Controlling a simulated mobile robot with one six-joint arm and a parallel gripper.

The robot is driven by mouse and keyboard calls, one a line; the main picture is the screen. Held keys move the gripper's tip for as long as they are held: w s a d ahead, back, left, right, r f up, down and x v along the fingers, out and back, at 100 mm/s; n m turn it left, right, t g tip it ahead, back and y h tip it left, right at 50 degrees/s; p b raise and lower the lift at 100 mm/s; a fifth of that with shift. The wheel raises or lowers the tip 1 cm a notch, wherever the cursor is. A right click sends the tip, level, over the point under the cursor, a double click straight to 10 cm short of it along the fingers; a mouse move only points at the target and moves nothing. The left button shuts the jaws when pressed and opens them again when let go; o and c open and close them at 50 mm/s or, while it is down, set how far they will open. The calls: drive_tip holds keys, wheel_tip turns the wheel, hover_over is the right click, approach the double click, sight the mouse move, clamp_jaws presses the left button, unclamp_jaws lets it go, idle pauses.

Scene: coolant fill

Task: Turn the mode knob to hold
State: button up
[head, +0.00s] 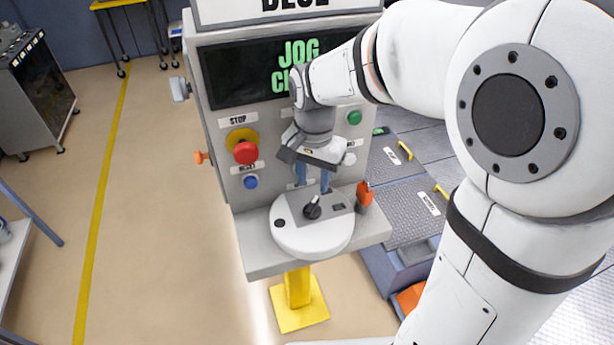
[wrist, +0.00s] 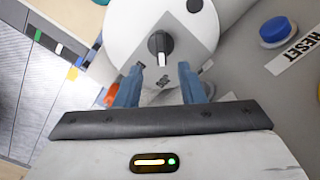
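The mode knob (head: 312,211) is a small dark knob on a grey plate over a round white disc on the console's shelf. In the wrist view the knob (wrist: 160,46) is black with a white pointer line, lying just beyond my fingertips and roughly centred between them. My gripper (head: 313,189) has two blue fingers pointing down above the knob. They also show in the wrist view (wrist: 159,76), spread apart with nothing between them; they appear clear of the knob. The mode labels are too small to read, so the hold mark cannot be told.
The console carries a red STOP button (head: 245,152), a blue RESET button (head: 251,182), a green button (head: 354,118) and an orange handle (head: 364,194). Its screen (head: 270,75) shows green "JOG", partly covered by my arm. Open floor lies left.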

sight(312, 205)
wheel_tip(312, 205, down, 8)
drive_tip(key=shift+r+p, duration=0.2)
drive_tip(key=shift+p, duration=0.1)
drive_tip(key=shift+c, duration=0.3)
clamp_jaws()
